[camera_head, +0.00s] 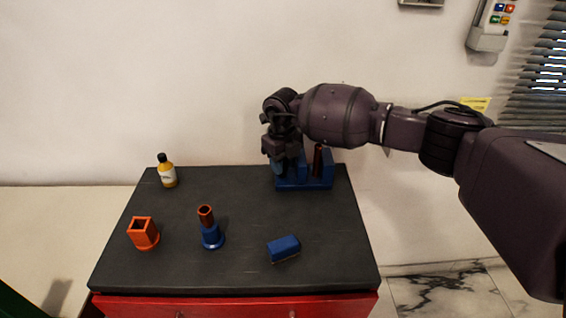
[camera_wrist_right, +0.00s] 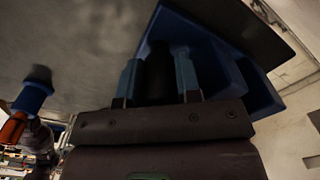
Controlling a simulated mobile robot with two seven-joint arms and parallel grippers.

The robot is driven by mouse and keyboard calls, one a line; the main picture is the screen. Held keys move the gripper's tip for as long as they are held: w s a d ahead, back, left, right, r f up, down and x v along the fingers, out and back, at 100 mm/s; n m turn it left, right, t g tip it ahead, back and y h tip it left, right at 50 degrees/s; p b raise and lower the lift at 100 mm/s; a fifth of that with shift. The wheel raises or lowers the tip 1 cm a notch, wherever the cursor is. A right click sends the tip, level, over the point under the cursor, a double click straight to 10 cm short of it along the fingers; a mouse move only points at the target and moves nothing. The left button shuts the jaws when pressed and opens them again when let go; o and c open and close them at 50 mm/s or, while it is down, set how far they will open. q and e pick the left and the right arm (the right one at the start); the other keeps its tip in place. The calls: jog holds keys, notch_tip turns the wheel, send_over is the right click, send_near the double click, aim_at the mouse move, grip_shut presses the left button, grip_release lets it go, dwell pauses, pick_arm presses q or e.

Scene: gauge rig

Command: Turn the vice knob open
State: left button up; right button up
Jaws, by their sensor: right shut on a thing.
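The blue vice (camera_head: 306,184) stands at the back right of the dark tabletop, and it also shows in the right wrist view (camera_wrist_right: 222,62). A dark red upright cylinder (camera_head: 318,160) rises from its right part. My right gripper (camera_head: 279,166) points down at the vice's left part. In the right wrist view its two blue fingers (camera_wrist_right: 160,82) are shut on a dark round piece (camera_wrist_right: 160,68) between them, which looks like the vice knob. In the head view the arm and gripper hide the knob. My left gripper is not in view.
On the dark tabletop (camera_head: 180,272) stand a yellow bottle (camera_head: 167,172), an orange square socket (camera_head: 143,233), a blue stand with a brown-red tube (camera_head: 211,232) and a blue block (camera_head: 284,248). The middle of the table is clear. A wall is close behind.

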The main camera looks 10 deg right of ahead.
jog(key=shift+w+r, duration=0.2)
jog(key=shift+r, duration=0.05)
dwell(0.6)
